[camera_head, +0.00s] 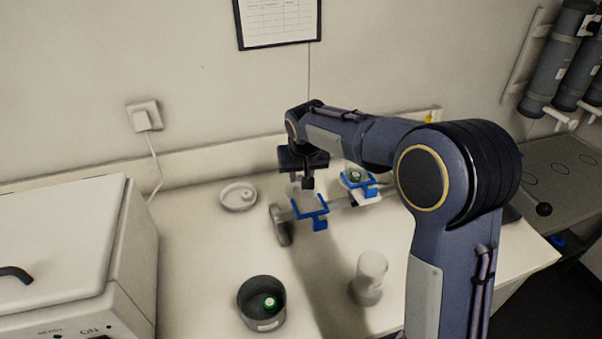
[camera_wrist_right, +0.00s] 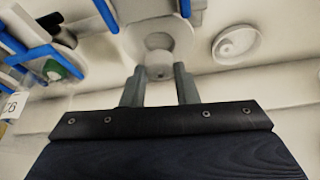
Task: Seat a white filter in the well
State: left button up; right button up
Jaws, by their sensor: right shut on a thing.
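My right gripper (camera_head: 307,184) hangs over the back middle of the bench, fingers down, just behind a blue bracket (camera_head: 312,212). In the right wrist view its two fingers (camera_wrist_right: 159,88) are shut on a small pale piece (camera_wrist_right: 159,72), which looks like a white filter; its outline is hard to make out against the pale round surface beyond. A shallow white round dish (camera_head: 238,196) with a small raised centre lies to the left of the gripper; it also shows in the right wrist view (camera_wrist_right: 236,43). I cannot tell which part is the well. My left gripper is out of view.
A second blue bracket (camera_head: 359,181) holds a green-topped item. A dark grey pot (camera_head: 248,288) with a green-capped item inside stands in front, with a pale jar (camera_head: 370,270) to its right. A white box appliance (camera_head: 60,240) fills the left.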

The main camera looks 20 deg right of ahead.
jog(key=shift+f+b, duration=1.15)
jog(key=shift+f, duration=0.35)
jog(key=o, duration=0.9)
jog(key=shift+o, duration=0.6)
jog(key=shift+s+r, duration=0.1)
jog(key=shift+r, duration=0.35)
jog(key=v, duration=0.7)
jog(key=s+d+f+y, duration=0.1)
jog(key=s+d+y, duration=0.15)
jog(key=s, duration=0.65)
jog(key=s+d+y, duration=0.1)
jog(key=s+d, duration=0.3)
jog(key=s, duration=0.4)
jog(key=s+a+f, duration=0.1)
jog(key=s+f, duration=0.2)
jog(key=s, duration=0.4)
jog(key=s+a+f+t, duration=0.1)
jog(key=s+f, duration=0.2)
jog(key=s, duration=0.5)
jog(key=shift+a+y+b, duration=0.3)
jog(key=shift+y+b, duration=0.05)
jog(key=shift+b, duration=0.05)
